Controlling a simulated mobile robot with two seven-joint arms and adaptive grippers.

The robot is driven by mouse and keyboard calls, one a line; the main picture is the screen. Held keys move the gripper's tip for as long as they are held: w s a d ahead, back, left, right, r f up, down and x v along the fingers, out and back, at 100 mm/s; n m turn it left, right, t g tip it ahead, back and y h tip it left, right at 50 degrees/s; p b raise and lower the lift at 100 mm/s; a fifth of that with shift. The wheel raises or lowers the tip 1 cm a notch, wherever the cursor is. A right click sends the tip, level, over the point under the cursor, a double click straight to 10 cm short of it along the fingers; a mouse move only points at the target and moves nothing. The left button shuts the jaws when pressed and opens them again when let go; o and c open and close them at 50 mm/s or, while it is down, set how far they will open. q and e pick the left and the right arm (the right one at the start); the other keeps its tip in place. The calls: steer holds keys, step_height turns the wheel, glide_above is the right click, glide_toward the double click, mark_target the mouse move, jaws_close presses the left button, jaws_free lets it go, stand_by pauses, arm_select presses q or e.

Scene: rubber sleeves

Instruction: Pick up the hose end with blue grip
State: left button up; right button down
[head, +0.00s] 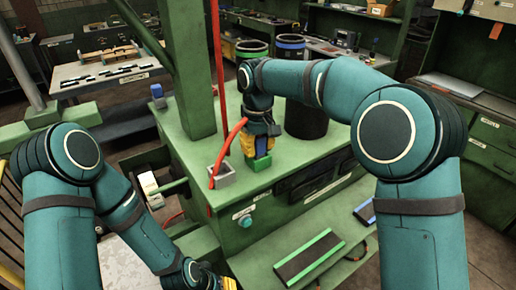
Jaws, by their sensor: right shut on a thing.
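My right gripper (260,146), with yellow fingers, reaches down over the green machine top near its front edge. It is shut on the blue grip (261,144) of a hose end, which shows between the fingers. A green block (257,163) sits directly below the grip; I cannot tell whether the hose end still touches it. A red hose (226,143) curves from beside the gripper down to a grey square holder (222,177) on the left. My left gripper (215,281) is low at the bottom edge, mostly cut off, so its jaws cannot be judged.
Behind the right gripper stand dark cylinders, one with a green rim (251,47) and one with a blue rim (290,42). A green post (190,70) rises on the left of the machine top. A green-edged dark tray (308,257) lies on the lower front shelf.

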step_height(320, 180, up, 10)
steer(key=shift+p, duration=0.75)
steer(key=shift+f, duration=0.1)
stand_by(0.4)
